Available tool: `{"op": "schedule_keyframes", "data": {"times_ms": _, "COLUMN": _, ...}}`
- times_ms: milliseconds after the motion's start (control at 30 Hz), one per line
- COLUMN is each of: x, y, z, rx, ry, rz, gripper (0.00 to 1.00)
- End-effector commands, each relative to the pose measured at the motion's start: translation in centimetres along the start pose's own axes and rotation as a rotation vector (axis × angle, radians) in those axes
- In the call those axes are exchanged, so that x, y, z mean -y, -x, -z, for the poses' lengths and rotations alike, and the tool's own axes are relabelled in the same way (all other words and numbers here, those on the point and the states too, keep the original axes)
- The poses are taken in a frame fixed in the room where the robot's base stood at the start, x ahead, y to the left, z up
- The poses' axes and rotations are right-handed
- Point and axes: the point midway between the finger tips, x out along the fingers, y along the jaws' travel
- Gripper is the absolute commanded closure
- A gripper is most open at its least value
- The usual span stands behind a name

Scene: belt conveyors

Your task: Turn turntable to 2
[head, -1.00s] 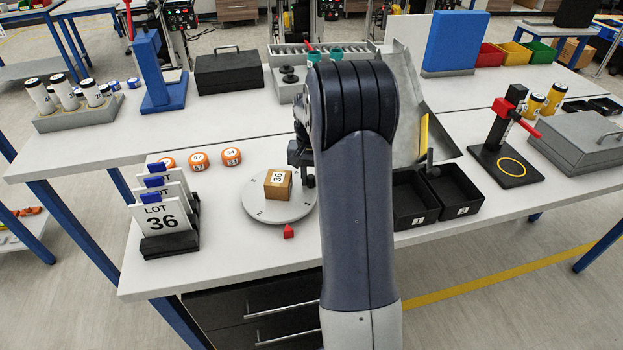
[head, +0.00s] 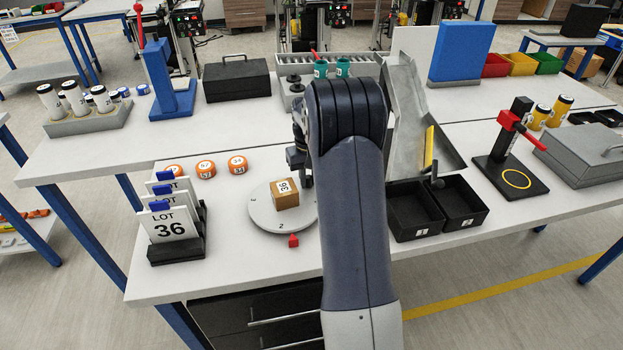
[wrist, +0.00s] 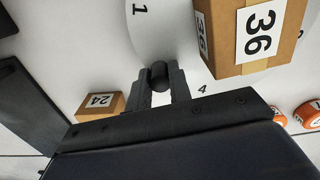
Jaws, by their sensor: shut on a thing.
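The turntable (head: 264,217) is a pale round disc with numbers near its rim, carrying a brown box (head: 286,194) labelled 36. The 2 faces the front edge, just left of the red pointer (head: 293,241); the 3 is at the left. In the wrist view, the 1 and 4 show on the disc (wrist: 150,38) either side of a dark upright peg (wrist: 159,74). My gripper (wrist: 160,88) is shut on this peg at the rim, beside the box. In the head view, my arm hides the disc's right edge and most of my gripper (head: 301,172).
LOT 36 cards stand in a black holder (head: 178,250) to the left. Orange rolls (head: 205,169) lie behind the turntable. Two black bins (head: 414,220) and a grey chute are to the right. A small box labelled 24 (wrist: 100,103) shows in the wrist view.

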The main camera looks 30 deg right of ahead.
Motion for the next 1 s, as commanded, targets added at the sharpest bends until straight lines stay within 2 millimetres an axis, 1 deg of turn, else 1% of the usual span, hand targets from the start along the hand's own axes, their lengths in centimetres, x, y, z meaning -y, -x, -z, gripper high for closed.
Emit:
{"op": "schedule_keyframes", "data": {"times_ms": 100, "x": 0.2, "y": 0.2, "z": 0.6, "rx": -0.004, "ry": 0.055, "rz": -0.001, "gripper": 1.0}}
{"op": "schedule_keyframes", "data": {"times_ms": 500, "x": 0.8, "y": 0.1, "z": 1.6, "rx": -0.004, "ry": 0.201, "rz": -0.001, "gripper": 1.0}}
{"op": "schedule_keyframes", "data": {"times_ms": 1000, "x": 1.1, "y": 0.1, "z": 2.0, "rx": -0.005, "ry": 0.256, "rz": -0.001, "gripper": 1.0}}
